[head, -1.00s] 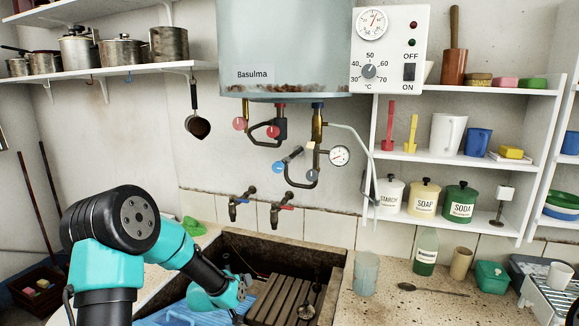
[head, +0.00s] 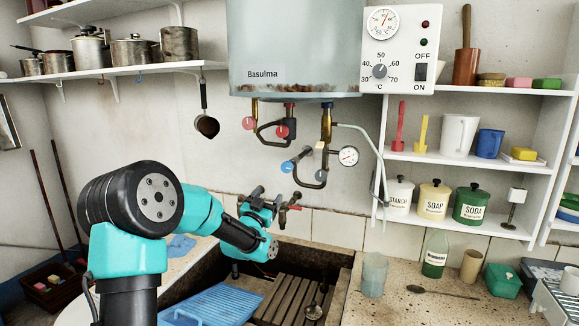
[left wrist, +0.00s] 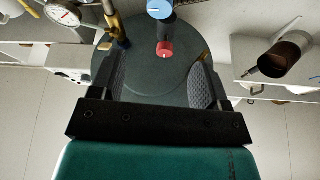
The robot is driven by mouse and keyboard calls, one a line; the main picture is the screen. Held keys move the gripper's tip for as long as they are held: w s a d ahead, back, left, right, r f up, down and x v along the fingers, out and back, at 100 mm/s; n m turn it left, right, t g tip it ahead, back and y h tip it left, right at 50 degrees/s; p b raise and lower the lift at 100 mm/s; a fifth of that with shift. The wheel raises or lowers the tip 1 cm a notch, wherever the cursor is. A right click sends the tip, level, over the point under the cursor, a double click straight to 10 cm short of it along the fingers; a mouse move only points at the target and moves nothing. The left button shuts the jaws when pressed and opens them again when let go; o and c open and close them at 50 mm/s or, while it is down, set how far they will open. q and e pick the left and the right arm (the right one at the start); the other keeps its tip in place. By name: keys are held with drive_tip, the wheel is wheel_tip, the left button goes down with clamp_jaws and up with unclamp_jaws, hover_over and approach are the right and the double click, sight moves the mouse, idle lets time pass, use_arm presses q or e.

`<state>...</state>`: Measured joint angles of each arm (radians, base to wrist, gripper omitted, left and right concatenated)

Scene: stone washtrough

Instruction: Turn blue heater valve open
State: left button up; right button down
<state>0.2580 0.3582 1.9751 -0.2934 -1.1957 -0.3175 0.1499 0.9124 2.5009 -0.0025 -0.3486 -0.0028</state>
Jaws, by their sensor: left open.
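The blue heater valve (head: 287,167) is a round blue knob on the pipework under the water heater (head: 295,60). In the left wrist view the blue knob (left wrist: 160,8) is at the top edge, partly cut off, beyond my fingertips. A red knob (left wrist: 164,50) shows lower, between the fingers in the picture. My left gripper (head: 268,194) is above the trough, in front of the wall taps and below the blue valve. Its fingers (left wrist: 161,75) are apart and empty, pointing up towards the heater's underside, not touching the valve. My right gripper is in neither view.
Two red knobs (head: 282,131) and a pressure gauge (head: 348,156) sit close around the blue valve. The wall taps (head: 291,207) are right beside my gripper. The stone trough (head: 335,262) lies below. A ladle (head: 207,126) hangs at left.

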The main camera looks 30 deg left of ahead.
sight(286, 168)
use_arm(q)
drive_tip(key=x, duration=1.7)
drive_tip(key=shift+w, duration=0.1)
drive_tip(key=shift+c, duration=0.5)
drive_tip(key=c, duration=0.8)
drive_tip(key=shift+c, duration=0.2)
